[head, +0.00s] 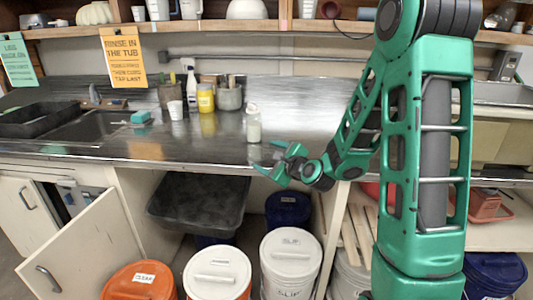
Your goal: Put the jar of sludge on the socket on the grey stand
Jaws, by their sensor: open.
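A small pale jar (253,125) with a light lid stands upright on the steel counter, near its front edge. A yellow jar (206,98) stands farther back to its left. I cannot read a label that says which one holds sludge. My gripper (266,158) is open and empty at the counter's front edge, just in front of the pale jar and slightly to its right. Its fingers point left and look apart from the jar. I cannot make out a grey stand with a socket in this view.
A grey pot with brushes (230,97), a white cup (175,109) and a sink (90,128) lie to the left. Lidded buckets (290,256) and a black tub (198,203) are below the counter. Bare steel (300,115) lies right of the pale jar.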

